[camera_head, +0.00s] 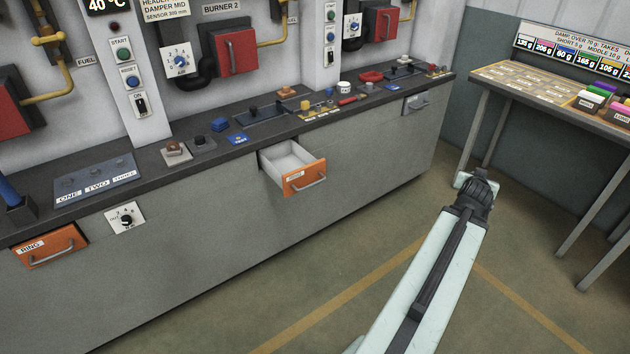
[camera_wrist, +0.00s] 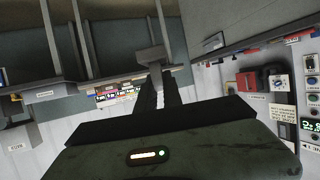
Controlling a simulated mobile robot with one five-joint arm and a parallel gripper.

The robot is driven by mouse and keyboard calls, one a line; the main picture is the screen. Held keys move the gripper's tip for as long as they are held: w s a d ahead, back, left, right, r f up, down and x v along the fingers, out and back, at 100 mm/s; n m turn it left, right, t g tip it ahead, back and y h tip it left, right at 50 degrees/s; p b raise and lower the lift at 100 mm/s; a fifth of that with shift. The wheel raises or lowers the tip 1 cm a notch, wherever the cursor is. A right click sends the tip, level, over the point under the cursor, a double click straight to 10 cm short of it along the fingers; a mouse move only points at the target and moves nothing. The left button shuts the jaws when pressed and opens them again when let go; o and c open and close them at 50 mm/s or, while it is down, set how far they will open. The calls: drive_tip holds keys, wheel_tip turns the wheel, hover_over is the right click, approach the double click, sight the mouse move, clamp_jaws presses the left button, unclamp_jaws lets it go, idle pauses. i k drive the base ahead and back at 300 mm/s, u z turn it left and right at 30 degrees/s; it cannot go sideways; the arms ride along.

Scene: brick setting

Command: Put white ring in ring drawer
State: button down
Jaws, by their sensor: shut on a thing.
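In the head view the piece (camera_head: 462,180) shows at the far end of my arm, above the floor and right of the counter. I cannot tell from its outline whether it is the white ring. The ring drawer (camera_head: 60,251), orange and labelled RING, is at the counter's far left and looks shut or nearly so. My gripper is far to the right of it.
Another orange drawer (camera_head: 303,178) stands open and looks empty; its label is hard to read. A grey drawer handle (camera_head: 417,103) is at the right. Small parts and a white round item (camera_head: 343,88) stand on the counter (camera_head: 222,152). A side table (camera_head: 545,98) is at the right. The floor between is clear.

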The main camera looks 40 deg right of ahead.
sight(289, 171)
drive_tip(key=z, duration=0.15)
drive_tip(key=k, duration=0.15)
drive_tip(key=u, duration=0.6)
drive_tip(key=i, duration=1)
drive_tip(key=z, duration=0.05)
